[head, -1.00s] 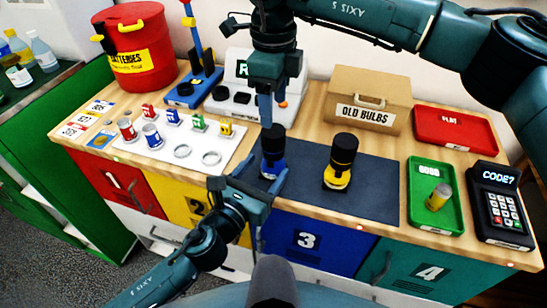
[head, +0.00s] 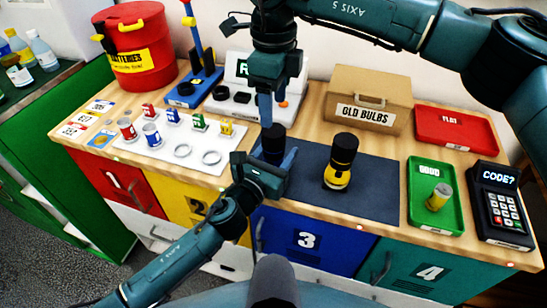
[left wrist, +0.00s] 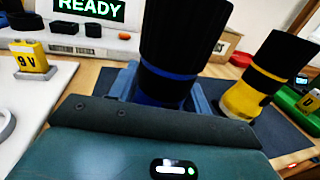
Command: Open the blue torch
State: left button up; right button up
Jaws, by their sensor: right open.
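The blue torch (head: 274,139) stands upright at the left end of the dark mat (head: 375,190). In the head view its black head shows and my left gripper hides most of its blue body. In the left wrist view the black head, a blue ring and part of the blue body (left wrist: 158,92) show. My left gripper (head: 275,156) is low at the torch, with a finger on each side of the body; whether they press on it I cannot tell. My right gripper (head: 269,112) is open and empty, pointing down just above the black head.
A yellow torch (head: 338,165) stands upright just right of the blue one. A white tray (head: 165,160) with batteries is to the left. A green tray (head: 428,217), a red tray (head: 455,128), a keypad (head: 498,205) and an old-bulbs box (head: 350,90) are to the right.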

aim_at(273, 130)
pick_arm(q)
grip_shut()
pick_arm(e)
jog(key=m, duration=0.6)
jog(key=shift+m, duration=0.3)
jog(key=m, duration=1.2)
jog(key=shift+m, duration=0.3)
jog(key=m, duration=1.1)
jog(key=shift+m, duration=0.6)
jog(key=shift+f, duration=0.3)
notch_tip(273, 130, down, 7)
jog(key=shift+f, duration=0.2)
jog(key=shift+c, duration=0.3)
